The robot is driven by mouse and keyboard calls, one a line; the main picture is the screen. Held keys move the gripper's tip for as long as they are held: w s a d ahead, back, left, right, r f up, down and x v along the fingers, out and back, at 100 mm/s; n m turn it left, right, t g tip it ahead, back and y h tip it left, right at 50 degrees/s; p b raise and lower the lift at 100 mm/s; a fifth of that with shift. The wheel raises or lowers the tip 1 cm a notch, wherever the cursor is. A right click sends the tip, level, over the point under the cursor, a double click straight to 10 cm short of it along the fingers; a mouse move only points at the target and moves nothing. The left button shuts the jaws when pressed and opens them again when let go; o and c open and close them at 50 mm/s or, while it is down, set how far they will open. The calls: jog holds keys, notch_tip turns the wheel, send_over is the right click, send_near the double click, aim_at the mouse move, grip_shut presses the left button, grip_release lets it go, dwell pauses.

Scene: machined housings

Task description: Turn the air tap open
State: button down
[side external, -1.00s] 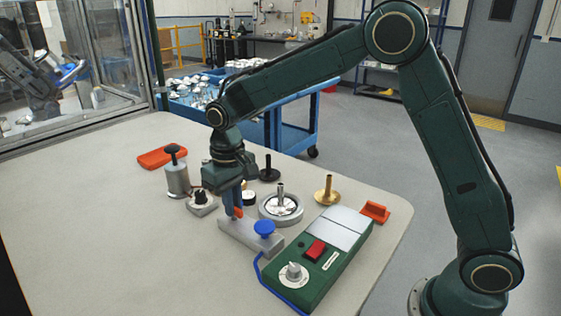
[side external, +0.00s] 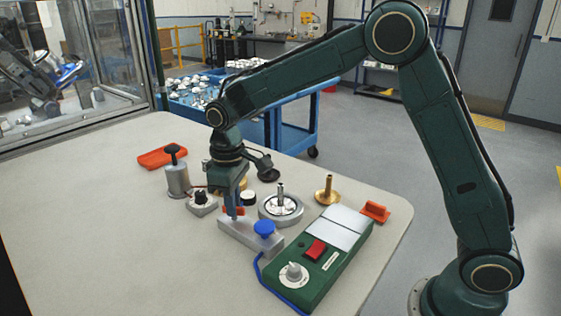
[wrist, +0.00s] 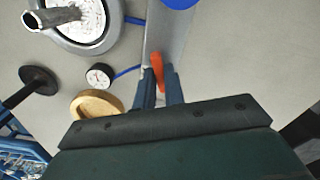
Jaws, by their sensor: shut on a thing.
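The air tap shows as a grey metal block (side external: 232,233) with an orange lever (side external: 240,210) and a blue knob (side external: 264,228) at the near right end. In the wrist view the orange lever (wrist: 157,72) stands between the two fingers, and the grey block (wrist: 165,35) runs upward from it. The blue knob (wrist: 178,2) is cut off by the top edge there. My gripper (side external: 233,213) points down over the block and is shut on the lever. It also shows in the wrist view (wrist: 158,88). The fingers partly hide the lever and its pivot.
A round metal dish with a post (side external: 281,207) and a small gauge (side external: 248,198) stand close by. A black knob on a base (side external: 202,202) and a plunger cylinder (side external: 177,178) stand left. A green control box (side external: 318,262) lies right. The front left table is clear.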

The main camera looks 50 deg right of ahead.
jog(key=n, duration=1.3)
jog(key=shift+r, duration=0.1)
dwell(0.4)
jog(key=c, duration=1.5)
grip_release()
notch_tip(320, 180, up, 14)
jog(key=shift+f, duration=0.1)
